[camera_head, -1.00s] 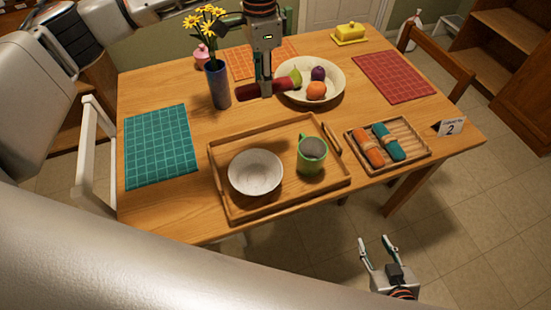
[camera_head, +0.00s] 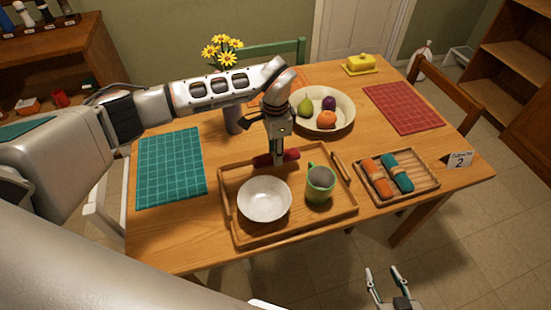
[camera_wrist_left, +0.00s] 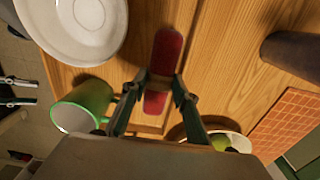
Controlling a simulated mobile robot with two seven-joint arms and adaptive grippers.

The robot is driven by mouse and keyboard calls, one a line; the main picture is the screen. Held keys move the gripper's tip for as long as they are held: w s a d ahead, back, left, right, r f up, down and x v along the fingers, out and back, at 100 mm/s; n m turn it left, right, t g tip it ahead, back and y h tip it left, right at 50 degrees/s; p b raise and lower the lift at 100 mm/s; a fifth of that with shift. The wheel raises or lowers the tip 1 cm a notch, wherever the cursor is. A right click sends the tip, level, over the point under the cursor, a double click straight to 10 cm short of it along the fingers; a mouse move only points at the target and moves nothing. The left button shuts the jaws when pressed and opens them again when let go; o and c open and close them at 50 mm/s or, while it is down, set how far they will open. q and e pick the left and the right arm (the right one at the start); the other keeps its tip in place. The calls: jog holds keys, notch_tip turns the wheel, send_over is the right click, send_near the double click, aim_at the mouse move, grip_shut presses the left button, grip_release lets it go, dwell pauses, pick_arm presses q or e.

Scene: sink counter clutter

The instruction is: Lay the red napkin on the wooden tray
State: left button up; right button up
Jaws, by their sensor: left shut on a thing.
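The red napkin (camera_head: 292,154) is a rolled bundle with a tan band, gripped across its middle by my left gripper (camera_head: 278,160). In the left wrist view the napkin (camera_wrist_left: 167,52) sits between the two fingers (camera_wrist_left: 156,88). It is at the back edge of the wooden tray (camera_head: 243,236), behind the bowl and mug; I cannot tell whether it touches the tray. The tray holds a white bowl (camera_head: 264,200) at front left and a green mug (camera_head: 320,184) at right. My right gripper (camera_head: 386,274) is open and empty, off the table's front edge.
A fruit plate (camera_head: 345,122) stands behind the tray. A slatted tray (camera_head: 427,187) with orange and teal rolled napkins is at right. A blue vase (camera_head: 232,121) is partly hidden behind my left arm. A teal placemat (camera_head: 170,168) lies at left, a red one (camera_head: 403,108) at back right.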

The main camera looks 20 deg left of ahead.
pick_arm(q)
jog(key=shift+f, duration=1.8)
jog(key=shift+f, duration=0.1)
jog(key=o, duration=0.8)
jog(key=shift+o, duration=0.2)
notch_tip(320, 180, up, 12)
jog(key=b, duration=0.1)
jog(key=shift+s, duration=0.15)
